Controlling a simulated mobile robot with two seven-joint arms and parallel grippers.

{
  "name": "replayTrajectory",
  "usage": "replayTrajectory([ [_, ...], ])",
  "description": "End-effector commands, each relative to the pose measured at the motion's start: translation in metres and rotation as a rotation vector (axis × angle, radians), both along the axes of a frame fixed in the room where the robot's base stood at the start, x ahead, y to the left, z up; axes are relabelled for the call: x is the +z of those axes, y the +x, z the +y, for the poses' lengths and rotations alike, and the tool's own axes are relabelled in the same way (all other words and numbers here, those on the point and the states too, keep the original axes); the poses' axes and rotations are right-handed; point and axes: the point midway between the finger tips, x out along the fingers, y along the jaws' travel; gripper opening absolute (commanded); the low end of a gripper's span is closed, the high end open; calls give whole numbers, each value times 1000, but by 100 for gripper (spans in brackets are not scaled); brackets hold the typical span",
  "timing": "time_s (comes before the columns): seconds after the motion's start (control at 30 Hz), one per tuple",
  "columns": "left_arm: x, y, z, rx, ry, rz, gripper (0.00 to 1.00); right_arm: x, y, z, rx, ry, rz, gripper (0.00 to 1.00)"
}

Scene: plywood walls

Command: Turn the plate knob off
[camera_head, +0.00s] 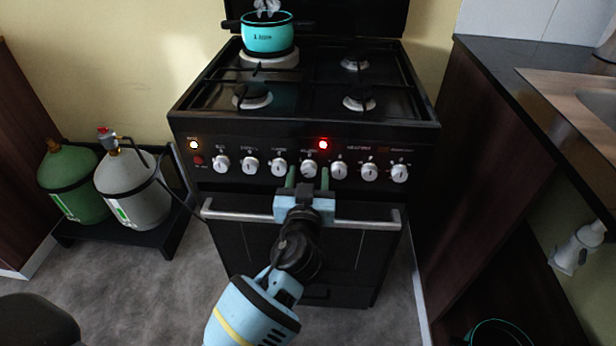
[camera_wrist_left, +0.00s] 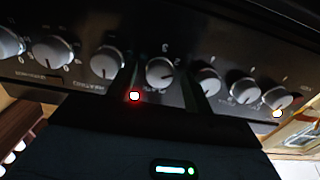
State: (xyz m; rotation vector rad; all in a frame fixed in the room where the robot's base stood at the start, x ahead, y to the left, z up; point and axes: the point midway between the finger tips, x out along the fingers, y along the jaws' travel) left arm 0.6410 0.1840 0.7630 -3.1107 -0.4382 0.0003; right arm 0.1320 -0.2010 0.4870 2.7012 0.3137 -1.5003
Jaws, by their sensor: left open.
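The black stove's front panel has a row of several silver knobs. The middle knob (camera_head: 309,168) is between the two greenish fingers of my left gripper (camera_head: 307,178). This knob also shows in the left wrist view (camera_wrist_left: 160,71), where its white mark looks turned to a different angle from its neighbours' marks. My left gripper is open, with one finger on each side of the knob; I cannot tell whether they touch it. A red light (camera_head: 323,144) glows above and right of the knob, and an orange light (camera_head: 194,145) glows at the panel's left end.
A teal pot (camera_head: 267,36) stands on the back left plate. The oven handle (camera_head: 240,216) runs below the knobs, under my left gripper. Green (camera_head: 75,182) and grey (camera_head: 132,187) gas bottles stand left. A dark counter (camera_head: 500,75) stands right.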

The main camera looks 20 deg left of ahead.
Motion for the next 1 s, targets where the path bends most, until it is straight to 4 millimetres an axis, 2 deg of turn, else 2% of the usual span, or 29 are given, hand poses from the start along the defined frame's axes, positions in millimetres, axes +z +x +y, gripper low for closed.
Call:
replayTrajectory([
  [0.07, 0, 0, 0, 0, 0, 0, 51, 0, 0, 0, 0, 0, 0, 36],
  [0.4, 0, 0, 0, 0, 0, 0, 8, 0, 0, 0, 0, 0, 1, 36],
  [0.73, 0, -1, 0, 0, 43, 13, 7, 1, 0, 0, 0, 0, -1, 36],
  [1.0, 0, -1, 0, 1, 207, 61, 7, 4, 2, 0, 0, 1, -5, 36],
])
